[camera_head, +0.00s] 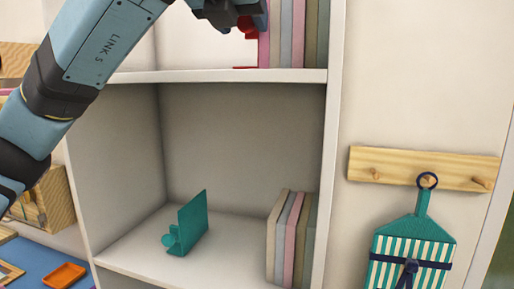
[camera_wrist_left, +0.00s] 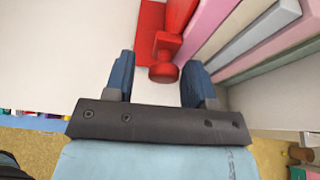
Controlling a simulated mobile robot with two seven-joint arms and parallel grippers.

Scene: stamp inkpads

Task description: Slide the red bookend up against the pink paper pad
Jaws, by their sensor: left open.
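The red bookend (camera_head: 245,67) is on the upper shelf, just left of the pink paper pad (camera_head: 263,50), partly hidden by my left gripper in the head view. In the left wrist view the bookend (camera_wrist_left: 146,28) has a flat base, an upright plate and a round knob. The pink pad (camera_wrist_left: 208,28) is close to its right; I cannot tell if they touch. My left gripper (camera_head: 250,28) is open, and in the wrist view its fingers (camera_wrist_left: 160,80) are spread on either side of the knob. My right gripper is out of view.
Several pads stand right of the pink one, beside the shelf's side wall (camera_head: 336,120). The upper shelf (camera_head: 200,76) is clear left of the bookend. Below, a teal bookend (camera_head: 193,223) stands apart from another row of pads. A striped board (camera_head: 412,250) hangs at right.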

